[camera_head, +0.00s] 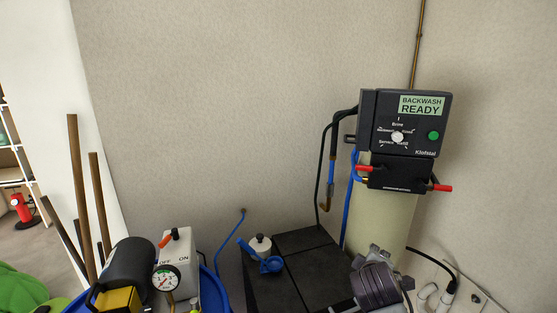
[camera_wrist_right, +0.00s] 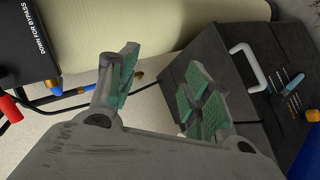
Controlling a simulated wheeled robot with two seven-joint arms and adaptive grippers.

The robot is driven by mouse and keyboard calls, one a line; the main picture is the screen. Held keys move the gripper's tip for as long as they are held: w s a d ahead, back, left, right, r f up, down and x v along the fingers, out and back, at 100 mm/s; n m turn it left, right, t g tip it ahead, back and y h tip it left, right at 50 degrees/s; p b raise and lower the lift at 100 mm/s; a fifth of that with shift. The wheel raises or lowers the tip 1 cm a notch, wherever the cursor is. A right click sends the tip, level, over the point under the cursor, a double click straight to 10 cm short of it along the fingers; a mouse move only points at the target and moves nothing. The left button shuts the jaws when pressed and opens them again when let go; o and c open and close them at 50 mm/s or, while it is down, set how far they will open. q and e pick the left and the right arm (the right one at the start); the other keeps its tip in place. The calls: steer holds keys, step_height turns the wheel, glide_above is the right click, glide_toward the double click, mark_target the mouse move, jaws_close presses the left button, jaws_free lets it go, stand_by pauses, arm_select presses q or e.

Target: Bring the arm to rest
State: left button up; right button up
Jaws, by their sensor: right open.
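My right gripper shows in the right wrist view (camera_wrist_right: 163,92). Its two green-padded fingers are spread apart with nothing between them. In the head view my right arm's wrist (camera_head: 376,286) is at the bottom, in front of the cream tank (camera_head: 388,222); the fingers are hard to make out there. In the wrist view, the gripper is near the cream tank (camera_wrist_right: 110,30) and a dark box with a white handle (camera_wrist_right: 248,62). I cannot tell its exact distance from them. My left gripper is not in view.
A control head (camera_head: 405,125) reading "BACKWASH READY" tops the tank, with red-handled levers (camera_head: 440,188).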

steer(key=s+a+f+m+g+y, duration=0.2)
steer(key=s+f+m+g+y, duration=0.15)
steer(key=s+f, duration=0.75)
steer(key=s+a+f+m+g+y, duration=0.2)
steer(key=s+f+m+g, duration=0.2)
steer(key=s+f, duration=0.95)
steer(key=f, duration=1.4)
steer(key=s+f, duration=0.2)
steer(key=f, duration=1.3)
steer(key=s+d+f+g, duration=0.1)
steer(key=s+d+f, duration=0.1)
steer(key=s+f, duration=0.8)
steer(key=s+d+f+g, duration=0.1)
steer(key=s+d+f, duration=0.1)
steer(key=s+f, duration=0.8)
steer(key=shift+s+d, duration=0.3)
steer(key=shift+s, duration=0.8)
